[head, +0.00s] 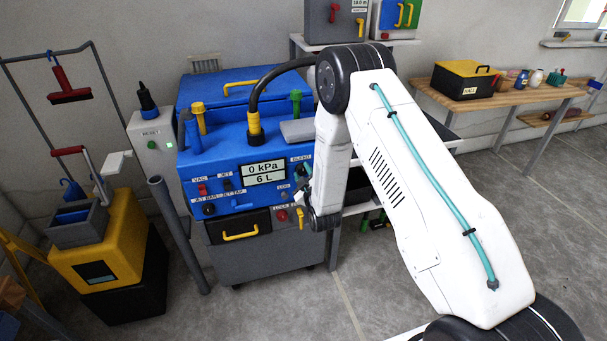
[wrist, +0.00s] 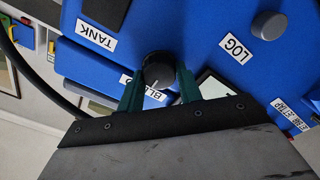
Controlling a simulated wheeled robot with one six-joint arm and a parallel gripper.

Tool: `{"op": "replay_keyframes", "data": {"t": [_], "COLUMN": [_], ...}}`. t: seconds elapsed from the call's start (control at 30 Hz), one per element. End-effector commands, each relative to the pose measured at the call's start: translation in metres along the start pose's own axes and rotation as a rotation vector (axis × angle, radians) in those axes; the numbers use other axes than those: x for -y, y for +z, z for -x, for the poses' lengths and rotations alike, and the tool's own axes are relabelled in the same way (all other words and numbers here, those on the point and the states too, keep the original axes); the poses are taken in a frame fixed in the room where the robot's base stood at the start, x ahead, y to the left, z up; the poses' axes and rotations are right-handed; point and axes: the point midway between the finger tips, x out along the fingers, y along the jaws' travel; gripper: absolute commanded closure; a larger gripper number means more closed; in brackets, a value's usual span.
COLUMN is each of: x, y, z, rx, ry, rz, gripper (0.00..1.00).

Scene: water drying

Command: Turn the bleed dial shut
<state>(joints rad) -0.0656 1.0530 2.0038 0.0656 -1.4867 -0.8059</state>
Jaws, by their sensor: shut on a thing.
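The bleed dial (wrist: 158,72) is a round black knob with a white pointer line, on the blue panel (wrist: 200,25) in the wrist view. Its white label, partly hidden, reads "BL...". My gripper (wrist: 159,80) has its two dark green fingers on either side of the dial, shut on it. In the head view the blue machine (head: 225,165) stands at the middle, its display reading 0 kPa and 6 L. My arm covers the right side of its panel there, so the dial and fingertips are mostly hidden.
A grey LOG knob (wrist: 269,25) sits right of the dial in the wrist view. A black hose (head: 275,75) arches over the machine. A yellow mop bucket (head: 100,255) stands at the left, a wooden bench (head: 535,92) at the right. Open floor lies on the right.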

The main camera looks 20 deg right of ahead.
Motion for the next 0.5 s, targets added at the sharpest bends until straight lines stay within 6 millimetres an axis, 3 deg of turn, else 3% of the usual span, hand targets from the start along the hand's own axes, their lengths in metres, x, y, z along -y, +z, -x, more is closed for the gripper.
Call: {"op": "replay_keyframes", "data": {"t": [0.27, 0.3, 0.37, 0.5], "x": [0.0014, 0.0013, 0.0012, 0.0008], "y": [0.0015, 0.0016, 0.0015, 0.001], "z": [0.0013, 0.0013, 0.0012, 0.0008], "rx": [0.004, 0.004, 0.004, 0.002], "ry": [-0.004, -0.004, -0.003, -0.002], "rz": [0.001, 0.001, 0.001, 0.001], "gripper": [0.88, 0.62, 0.45, 0.43]}}
